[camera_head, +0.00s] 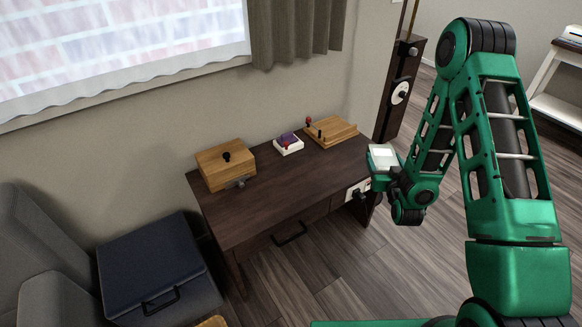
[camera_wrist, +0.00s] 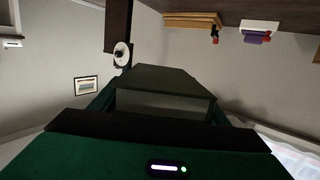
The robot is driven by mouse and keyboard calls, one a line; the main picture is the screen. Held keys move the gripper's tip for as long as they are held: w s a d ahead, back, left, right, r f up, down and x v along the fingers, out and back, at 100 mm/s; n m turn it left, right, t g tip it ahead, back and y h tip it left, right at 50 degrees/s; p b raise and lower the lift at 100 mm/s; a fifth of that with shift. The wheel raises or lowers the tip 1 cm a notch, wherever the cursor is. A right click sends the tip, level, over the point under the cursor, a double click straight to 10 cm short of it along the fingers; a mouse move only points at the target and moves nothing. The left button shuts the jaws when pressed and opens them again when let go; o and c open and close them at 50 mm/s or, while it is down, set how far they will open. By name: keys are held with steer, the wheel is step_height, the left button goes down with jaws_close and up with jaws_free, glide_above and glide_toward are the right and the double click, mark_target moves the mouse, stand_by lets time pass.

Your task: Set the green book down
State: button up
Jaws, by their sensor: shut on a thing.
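The book shows in the head view as a small block with a pale top and green edges (camera_head: 382,156). My gripper (camera_head: 388,172) is shut on it and holds it in the air by the right end of the dark desk (camera_head: 262,203). In the wrist view a dark block (camera_wrist: 165,78) fills the space between the jaws, its colour hard to tell there. The jaws' contact with the book is partly hidden in the head view.
On the desk stand a wooden box (camera_head: 226,168), a small white tray (camera_head: 290,149) with purple and red pieces, and a wooden board (camera_head: 334,130) with knobs. The desk's front middle is bare.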

steer(key=s+a+f+n+g+y, duration=0.1)
steer(key=a+f+n+y, duration=0.15)
steer(key=a, duration=1.15)
steer(key=a+f+n+g+y, duration=0.15)
steer(key=a+y, duration=0.25)
steer(key=a, duration=1)
steer(key=s+a+f+n+y, duration=0.1)
steer(key=a+f+n+y, duration=0.2)
steer(key=a, duration=1.1)
glide_above(290, 194)
step_height(290, 194, down, 7)
steer(key=shift+d+r, duration=0.1)
steer(key=shift+r, duration=0.1)
steer(key=shift+f, duration=2)
steer(key=o, duration=1.2)
steer(key=shift+f, duration=0.1)
steer(key=v, duration=1.2)
steer(key=shift+r, duration=0.25)
